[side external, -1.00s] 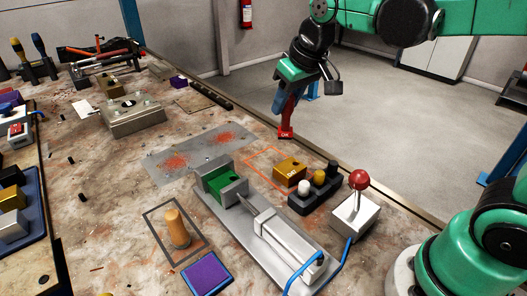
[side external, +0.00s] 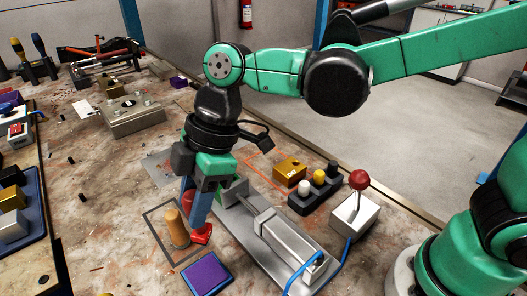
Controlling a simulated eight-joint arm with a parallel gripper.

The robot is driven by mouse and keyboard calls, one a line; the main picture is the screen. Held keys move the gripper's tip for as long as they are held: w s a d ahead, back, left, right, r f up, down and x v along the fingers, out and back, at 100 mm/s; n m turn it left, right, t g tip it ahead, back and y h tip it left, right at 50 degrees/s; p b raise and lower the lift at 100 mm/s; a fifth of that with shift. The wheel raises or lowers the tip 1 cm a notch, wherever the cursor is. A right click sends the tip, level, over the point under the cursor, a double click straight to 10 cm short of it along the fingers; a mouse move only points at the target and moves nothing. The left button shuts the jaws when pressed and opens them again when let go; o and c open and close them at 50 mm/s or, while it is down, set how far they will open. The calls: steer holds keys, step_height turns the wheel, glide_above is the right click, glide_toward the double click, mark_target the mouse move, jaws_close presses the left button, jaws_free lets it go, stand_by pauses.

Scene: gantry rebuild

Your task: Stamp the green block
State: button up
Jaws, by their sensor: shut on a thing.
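A wooden stamp (side external: 175,228) with a rounded handle stands upright inside a dark square outline on the table. My gripper (side external: 189,222), with blue fingers and red tips, points down at the stamp and is shut on it; the near finger is at the stamp's right side. A purple ink pad (side external: 207,273) lies in front of the stamp.
Right of my gripper, a silver cylinder (side external: 283,240) lies on the clamp's plate with a blue hose. Beyond stand a gold block (side external: 289,169), a button box (side external: 315,187) and a red-knobbed lever box (side external: 354,214). The table left of the stamp is mostly clear.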

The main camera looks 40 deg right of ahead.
steer(key=s+a+n, duration=0.1)
steer(key=a+n, duration=0.1)
glide_above(206, 274)
steer(key=shift+g, duration=0.3)
steer(key=shift+f, duration=3.15)
steer(key=shift+f, duration=0.55)
steer(key=shift+r, duration=0.1)
step_height(206, 274, up, 7)
steer(key=w+d+r+m+t+h, duration=0.1)
steer(key=w+d+r+m+t, duration=0.2)
steer(key=w+d+m, duration=0.75)
steer(key=shift+n, duration=0.55)
steer(key=shift+w+d+f, duration=0.15)
steer(key=shift+w+f, duration=0.15)
steer(key=shift+f, duration=0.75)
steer(key=shift+w+d+f, duration=0.2)
steer(key=shift+w+f, duration=0.1)
steer(key=shift+f, duration=0.75)
steer(key=shift+w+d+f, duration=0.15)
steer(key=shift+w+f, duration=0.15)
steer(key=shift+f, duration=0.75)
